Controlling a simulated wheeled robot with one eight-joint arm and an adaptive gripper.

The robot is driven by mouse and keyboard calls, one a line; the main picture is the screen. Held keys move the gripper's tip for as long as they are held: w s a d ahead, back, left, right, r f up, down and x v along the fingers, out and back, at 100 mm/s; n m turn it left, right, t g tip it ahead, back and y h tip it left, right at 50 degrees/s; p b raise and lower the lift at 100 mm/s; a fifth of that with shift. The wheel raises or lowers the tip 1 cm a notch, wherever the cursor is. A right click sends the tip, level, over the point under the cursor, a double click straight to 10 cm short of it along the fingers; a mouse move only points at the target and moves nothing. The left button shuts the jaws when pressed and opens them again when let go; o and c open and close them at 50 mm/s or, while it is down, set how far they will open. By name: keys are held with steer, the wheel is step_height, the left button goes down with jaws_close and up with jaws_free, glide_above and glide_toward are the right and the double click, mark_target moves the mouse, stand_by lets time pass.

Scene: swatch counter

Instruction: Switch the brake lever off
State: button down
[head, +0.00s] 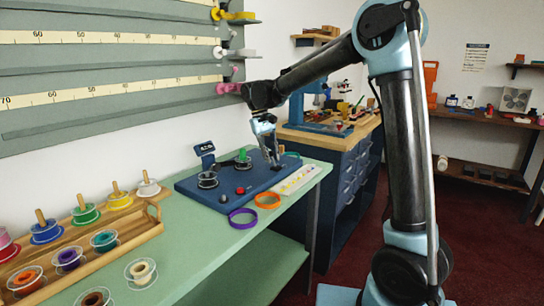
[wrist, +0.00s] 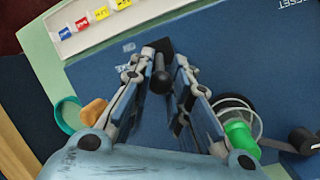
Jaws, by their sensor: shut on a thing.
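The brake lever (wrist: 161,78) is a short black stick with a rounded end, standing on the blue winder panel (wrist: 235,50). In the wrist view it sits between the fingertips of my gripper (wrist: 166,62), and part of a white label shows beside it. My gripper is shut on the lever. In the head view my gripper (head: 274,161) points down at the far right part of the blue panel (head: 262,186), and its fingers hide most of the lever. Whether the lever stands at on or off cannot be told.
A spool rack (head: 148,222) stands left.

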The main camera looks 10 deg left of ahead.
steer(key=shift+w, duration=0.15)
steer(key=c, duration=1.5)
jaws_free()
steer(key=shift+o, duration=0.2)
steer(key=shift+r, duration=0.1)
steer(key=v, duration=1.1)
steer(key=shift+a+r, duration=0.2)
steer(key=shift+r, duration=0.15)
steer(key=shift+w, duration=0.1)
